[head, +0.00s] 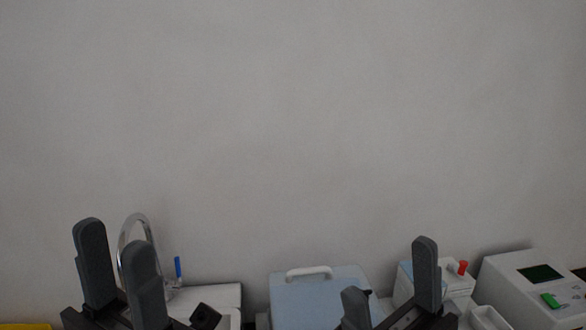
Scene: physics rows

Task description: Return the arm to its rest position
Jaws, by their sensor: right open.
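My left gripper (112,233) is at the lower left of the head view, its two dark grey fingers pointing up with a gap between them. The lower parts of both grippers and the arms are cut off by the bottom edge.
A curved metal tap (133,222) stands behind my left gripper. A light blue box (318,296) with a white handle is in the middle. A white device (536,286) with a dark screen stands at right. The grey wall (290,130) above is bare.

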